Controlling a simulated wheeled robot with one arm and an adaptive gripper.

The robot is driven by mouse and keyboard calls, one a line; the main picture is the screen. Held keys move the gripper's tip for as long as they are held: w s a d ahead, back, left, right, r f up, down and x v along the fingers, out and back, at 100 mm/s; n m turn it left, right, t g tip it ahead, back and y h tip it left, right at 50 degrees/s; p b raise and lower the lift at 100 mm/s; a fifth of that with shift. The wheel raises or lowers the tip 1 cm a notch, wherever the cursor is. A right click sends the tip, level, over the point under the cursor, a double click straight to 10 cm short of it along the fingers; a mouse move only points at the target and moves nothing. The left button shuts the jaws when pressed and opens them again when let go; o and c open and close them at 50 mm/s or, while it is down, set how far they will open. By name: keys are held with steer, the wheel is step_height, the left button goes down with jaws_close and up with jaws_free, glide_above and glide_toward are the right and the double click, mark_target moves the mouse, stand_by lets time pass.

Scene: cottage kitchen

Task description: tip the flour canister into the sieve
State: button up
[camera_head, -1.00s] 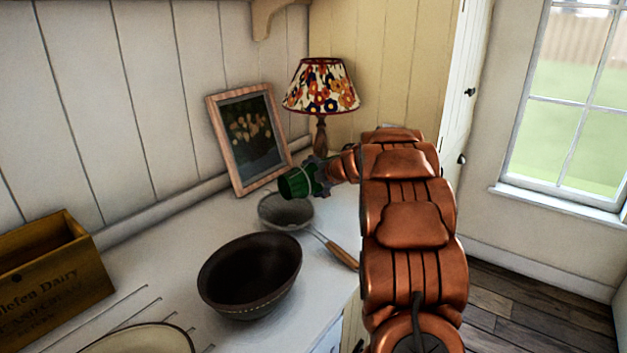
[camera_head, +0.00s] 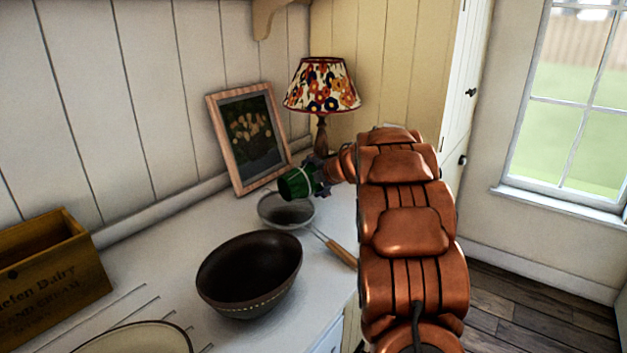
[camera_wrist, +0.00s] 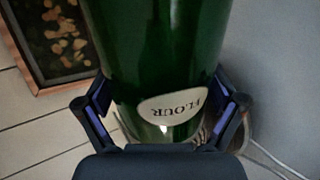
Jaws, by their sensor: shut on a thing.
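The flour canister (camera_head: 297,183) is green with a pale band, and it lies tipped nearly on its side above the sieve in the head view. In the wrist view the canister (camera_wrist: 160,50) fills the middle, with its "FLOUR" label upside down. My gripper (camera_head: 323,176) is shut on it; both fingers (camera_wrist: 165,112) show on either side of it in the wrist view. The sieve (camera_head: 286,211) has a grey mesh bowl and a wooden handle and rests on the white worktop below the canister. I cannot see any flour coming out.
A dark bowl (camera_head: 250,274) stands in front of the sieve. A framed picture (camera_head: 249,138) leans on the wall behind, beside a flowered lamp (camera_head: 321,88). A wooden crate (camera_head: 50,275) and a cream-coloured dish (camera_head: 138,340) are at left. Worktop between crate and sieve is clear.

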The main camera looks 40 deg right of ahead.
mark_target(307, 166)
steer(key=shift+a+n+h+b, duration=0.15)
steer(key=shift+n+h+b, duration=0.15)
steer(key=shift+b, duration=0.35)
steer(key=shift+a+r+n+h+b, duration=0.55)
steer(key=shift+r+b, duration=0.15)
steer(key=shift+b, duration=0.2)
steer(key=shift+a+r+n+h+b, duration=0.45)
steer(key=shift+r+h+b, duration=0.1)
steer(key=shift+r+b, duration=0.25)
stand_by(1.1)
steer(key=shift+f, duration=0.1)
stand_by(1.1)
steer(key=shift+r+p, duration=0.3)
steer(key=shift+p, duration=0.55)
steer(key=m+y+p, duration=0.1)
steer(key=p, duration=0.2)
steer(key=shift+r+p, duration=0.3)
steer(key=shift+p, duration=0.1)
steer(key=m+y+p, duration=0.1)
steer(key=p, duration=0.4)
steer(key=shift+r+y, duration=0.15)
steer(key=shift+y, duration=0.15)
steer(key=shift+m+p, duration=0.3)
steer(key=shift+p, duration=0.1)
